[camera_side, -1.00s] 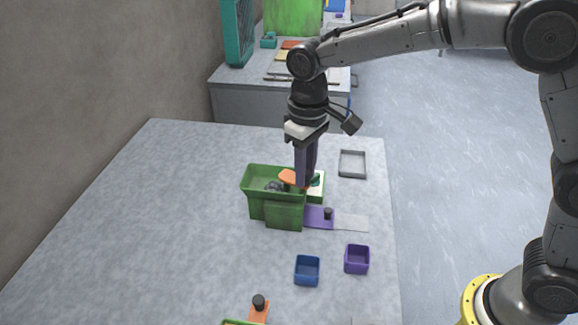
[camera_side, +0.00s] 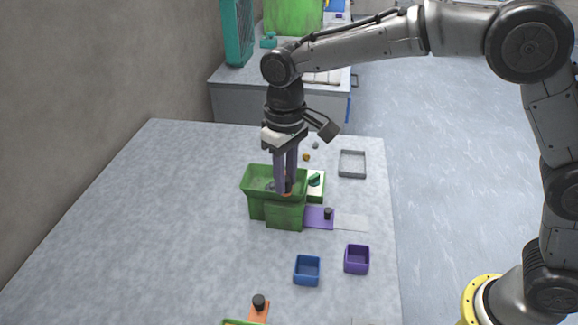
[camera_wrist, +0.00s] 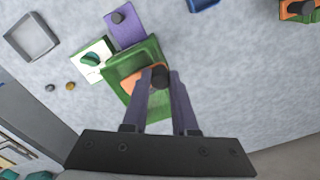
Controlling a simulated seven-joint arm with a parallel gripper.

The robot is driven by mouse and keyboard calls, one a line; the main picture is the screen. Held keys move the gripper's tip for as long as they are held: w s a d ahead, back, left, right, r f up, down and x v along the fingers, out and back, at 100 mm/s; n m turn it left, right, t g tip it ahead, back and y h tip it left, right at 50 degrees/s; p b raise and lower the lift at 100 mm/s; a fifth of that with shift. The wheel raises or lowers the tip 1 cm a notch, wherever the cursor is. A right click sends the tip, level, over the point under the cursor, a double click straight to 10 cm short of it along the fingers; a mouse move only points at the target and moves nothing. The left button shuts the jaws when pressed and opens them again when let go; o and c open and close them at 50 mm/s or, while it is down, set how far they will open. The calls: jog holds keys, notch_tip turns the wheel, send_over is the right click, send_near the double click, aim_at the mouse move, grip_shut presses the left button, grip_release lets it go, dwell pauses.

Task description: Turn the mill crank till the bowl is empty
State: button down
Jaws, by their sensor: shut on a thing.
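The green mill (camera_side: 284,217) stands upright on the table, with its open green bowl (camera_side: 250,180) on top. The bowl's contents are largely hidden by my fingers, so I cannot tell how much is in it. My gripper (camera_side: 283,190) points down over the mill and is shut on the crank's dark knob (camera_wrist: 159,77). The orange crank arm (camera_wrist: 131,83) shows in the wrist view beside my fingers, over the green mill (camera_wrist: 153,50). In the side view only a bit of orange shows by the fingertips.
A purple plate with a dark knob (camera_side: 328,213) juts from the mill's right, beside a white block with a green knob (camera_side: 315,181). A blue box (camera_side: 307,271) and a purple box (camera_side: 357,260) stand in front. A grey tray (camera_side: 352,164) lies behind. The left table is clear.

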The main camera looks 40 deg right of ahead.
jog(key=shift+w+a, duration=0.5)
jog(key=shift+w, duration=0.15)
jog(key=shift+w+a, duration=0.25)
jog(key=shift+w, duration=1.45)
jog(key=shift+w+d, duration=0.4)
jog(key=shift+w, duration=0.45)
jog(key=shift+w+d, duration=0.6)
jog(key=shift+d, duration=0.1)
